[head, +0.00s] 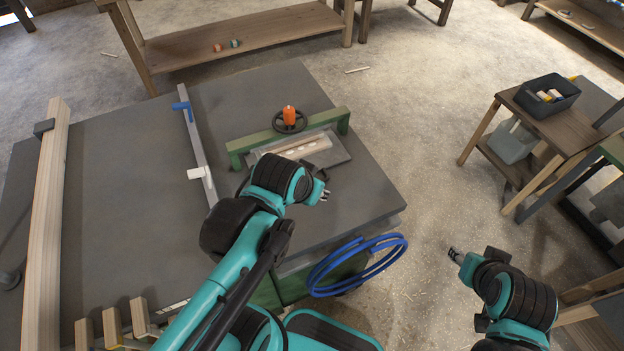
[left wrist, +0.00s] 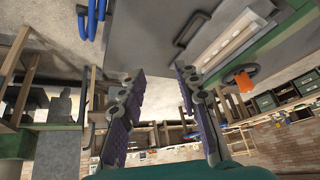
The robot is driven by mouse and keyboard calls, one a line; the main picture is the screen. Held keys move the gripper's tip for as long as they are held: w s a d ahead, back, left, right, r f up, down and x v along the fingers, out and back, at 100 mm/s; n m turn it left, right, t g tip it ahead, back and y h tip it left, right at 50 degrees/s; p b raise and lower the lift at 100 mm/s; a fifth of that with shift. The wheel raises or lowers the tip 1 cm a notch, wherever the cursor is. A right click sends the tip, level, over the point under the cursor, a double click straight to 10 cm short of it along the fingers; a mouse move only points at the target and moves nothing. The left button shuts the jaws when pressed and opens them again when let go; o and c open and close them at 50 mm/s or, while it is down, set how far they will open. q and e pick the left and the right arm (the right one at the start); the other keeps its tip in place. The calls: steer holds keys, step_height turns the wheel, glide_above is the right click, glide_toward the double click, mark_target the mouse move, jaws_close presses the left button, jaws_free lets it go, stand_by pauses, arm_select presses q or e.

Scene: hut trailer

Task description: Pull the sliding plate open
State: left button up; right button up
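The grey sliding plate (head: 338,160) lies flat on the workbench, beside a pale slotted strip (head: 303,146) under a green frame (head: 240,146). A dark bar handle on the plate shows in the left wrist view (left wrist: 192,27). My left gripper (head: 325,190) is just in front of the plate, on the near side. In the left wrist view its two fingers (left wrist: 158,77) are spread with nothing between them, and the handle is apart from them. My arm hides part of the plate. My right gripper (head: 456,255) hangs over the floor right of the bench; its fingers are too small to judge.
An orange knob on a black wheel (head: 289,118) stands at the green frame. A metal rail with a blue clamp (head: 182,106) crosses the bench (head: 120,180). A blue hose coil (head: 318,277) hangs at its near right edge. Open floor separates it from a side table (head: 520,100).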

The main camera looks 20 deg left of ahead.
arm_select(q)
steer(key=w+a+f+m+g, duration=0.2)
steer(key=w+f, duration=0.2)
steer(key=w, duration=0.1)
steer(key=w+a+f+m+g+b, duration=0.1)
steer(key=w+a+f+m+g, duration=0.1)
steer(key=w+f, duration=0.3)
steer(key=w+a+f+m+g, duration=0.2)
steer(key=w+a+f+m, duration=0.1)
steer(key=w+f, duration=0.1)
steer(key=shift+w+a+f, duration=0.15)
steer(key=shift+w+f, duration=0.05)
steer(key=shift+w, duration=0.65)
step_height(320, 180, down, 8)
steer(key=b, duration=0.3)
jaws_close()
